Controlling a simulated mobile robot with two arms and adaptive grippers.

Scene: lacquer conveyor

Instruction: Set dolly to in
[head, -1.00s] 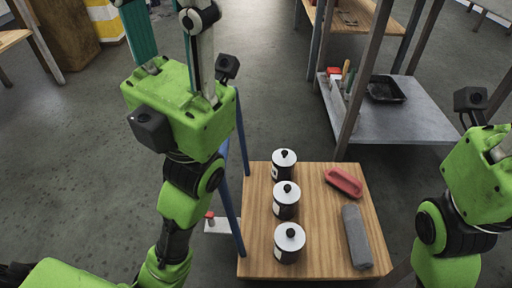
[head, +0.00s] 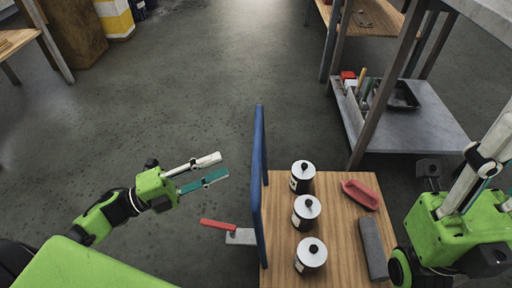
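The wooden-topped platform that I take for the dolly (head: 339,222) is at the lower middle of the head view. A blue upright frame (head: 259,170) stands along its left edge. A red lever (head: 217,225) points left from a small grey plate (head: 240,238) beside that frame. My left gripper (head: 223,166) is open and empty, above bare floor, left of the frame and apart from it. My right gripper (head: 495,148) is at the right edge, right of the platform; its fingertips are cut off, so its opening cannot be told.
A grey shelf unit (head: 425,137) with a black paint tray (head: 402,95) stands behind at right.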

